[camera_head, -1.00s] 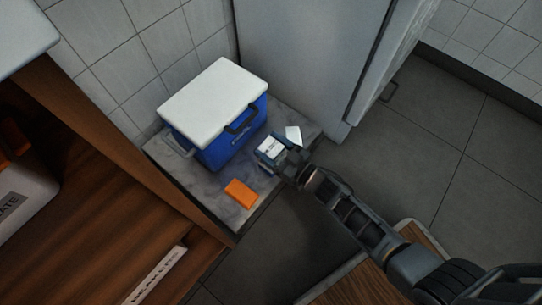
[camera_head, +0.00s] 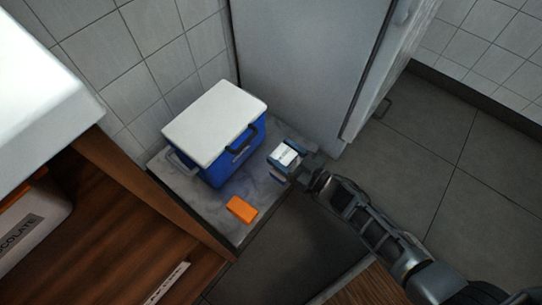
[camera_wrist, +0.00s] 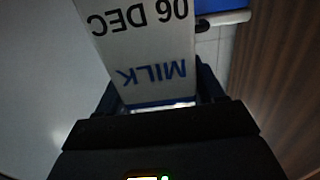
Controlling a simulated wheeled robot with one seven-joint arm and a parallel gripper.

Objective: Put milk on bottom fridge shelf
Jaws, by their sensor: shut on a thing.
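The milk carton (camera_wrist: 145,45) is white with a blue band and dark "MILK" and "06 DEC" print, upside down in the wrist view. My gripper (camera_wrist: 160,98) is shut on it. In the head view the carton (camera_head: 286,153) is a small white shape at the end of my arm, above the stone-like counter and right of the cooler. The tall pale fridge (camera_head: 300,65) stands just behind my gripper. A panel edge stands out at its right side. Its inside and shelves are hidden.
A blue cooler with a white lid (camera_head: 214,122) stands on the grey counter (camera_head: 185,185). An orange block (camera_head: 241,209) lies near the counter's front edge. A wooden shelf unit (camera_head: 130,225) is at left. Tiled floor (camera_head: 470,150) is clear at right.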

